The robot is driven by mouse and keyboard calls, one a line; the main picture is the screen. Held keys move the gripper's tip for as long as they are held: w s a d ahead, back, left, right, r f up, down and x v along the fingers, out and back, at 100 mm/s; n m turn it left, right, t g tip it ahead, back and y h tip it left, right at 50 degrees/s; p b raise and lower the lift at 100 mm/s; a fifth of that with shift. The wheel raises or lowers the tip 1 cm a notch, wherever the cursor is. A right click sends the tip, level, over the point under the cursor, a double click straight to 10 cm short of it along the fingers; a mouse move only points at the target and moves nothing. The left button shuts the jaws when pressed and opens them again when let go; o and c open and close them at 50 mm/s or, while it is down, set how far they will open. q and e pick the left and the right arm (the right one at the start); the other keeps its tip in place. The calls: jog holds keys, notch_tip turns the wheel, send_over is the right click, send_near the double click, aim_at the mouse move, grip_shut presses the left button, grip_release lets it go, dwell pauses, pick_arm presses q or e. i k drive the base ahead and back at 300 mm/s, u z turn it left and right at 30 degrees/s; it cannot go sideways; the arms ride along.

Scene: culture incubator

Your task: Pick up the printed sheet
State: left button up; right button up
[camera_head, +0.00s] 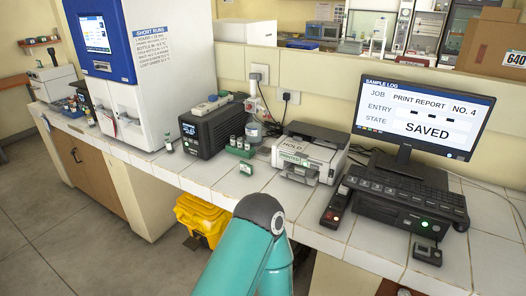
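A white and grey printer (308,153) stands on the tiled counter, right of the picture's middle. Its top carries the word HOLD, and a green strip on its front reads PRINTED. A printed sheet cannot be told apart from the printer's pale front and tray at this size. A teal arm link of mine with a dark rounded joint rises from the bottom edge, in front of the counter. Neither gripper is in view.
A monitor (425,113) shows PRINT REPORT NO. 4 and SAVED. A keyboard (404,190) and a dark handset (337,207) lie right of the printer. A green vial rack (240,150) and bottle (253,130) stand left. A yellow case (203,217) sits below the counter.

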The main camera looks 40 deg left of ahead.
aim_at(294, 142)
jog(key=k, duration=0.7)
jog(key=u, duration=4.85)
jog(key=k, duration=0.1)
jog(key=z, duration=3.25)
jog(key=i, duration=0.9)
jog(key=u, duration=0.05)
